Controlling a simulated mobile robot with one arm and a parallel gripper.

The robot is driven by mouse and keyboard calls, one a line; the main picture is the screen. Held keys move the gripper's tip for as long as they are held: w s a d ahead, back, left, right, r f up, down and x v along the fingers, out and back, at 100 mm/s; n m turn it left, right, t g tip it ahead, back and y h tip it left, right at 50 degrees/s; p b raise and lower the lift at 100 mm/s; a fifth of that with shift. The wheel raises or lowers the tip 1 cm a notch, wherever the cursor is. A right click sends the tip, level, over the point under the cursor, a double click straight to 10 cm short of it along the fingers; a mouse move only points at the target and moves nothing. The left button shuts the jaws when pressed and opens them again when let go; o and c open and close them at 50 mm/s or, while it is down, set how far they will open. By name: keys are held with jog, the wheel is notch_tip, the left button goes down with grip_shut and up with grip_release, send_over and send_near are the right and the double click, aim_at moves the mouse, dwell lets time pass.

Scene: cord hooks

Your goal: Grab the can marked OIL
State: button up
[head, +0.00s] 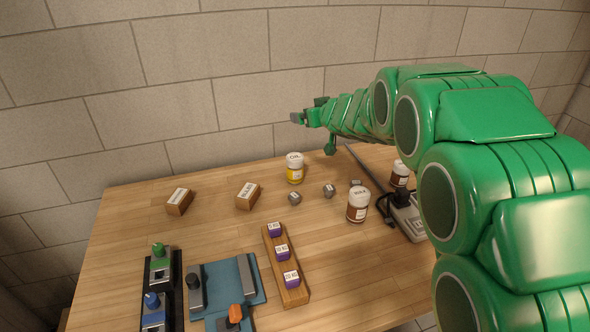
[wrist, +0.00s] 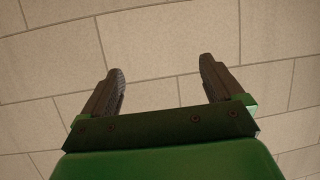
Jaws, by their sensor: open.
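The can marked OIL (head: 294,174) stands upright at the back of the wooden table in the head view. It has a yellow body and a white top with dark lettering. My gripper (head: 296,118) is above the table near the wall, higher than the can and apart from it. In the wrist view my gripper (wrist: 163,78) is open with nothing between its two dark fingers. Only the block wall shows behind them, and the can is not in that view.
Labelled wooden blocks (head: 247,196) are to the left. A rack with purple weights (head: 283,252) is nearer. The block wall (head: 180,60) rises behind.

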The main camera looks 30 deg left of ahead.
aim_at(298, 167)
jog(key=shift+n+g+y, duration=0.3)
jog(key=shift+g, duration=0.1)
jog(key=f, duration=0.6)
jog(key=a+f, duration=0.1)
jog(key=f, duration=0.6)
jog(key=a+f, duration=0.1)
jog(key=f, duration=0.6)
jog(key=shift+s+f, duration=0.15)
jog(key=shift+s, duration=0.25)
jog(key=shift+w+d+x, duration=0.1)
jog(key=shift+w+x, duration=0.05)
jog(key=shift+x, duration=1.8)
jog(key=shift+w+d+x, duration=0.1)
jog(key=shift+w+x, duration=0.05)
jog(key=shift+x, duration=1.75)
jog(key=c, duration=1.2)
jog(key=shift+c, duration=0.2)
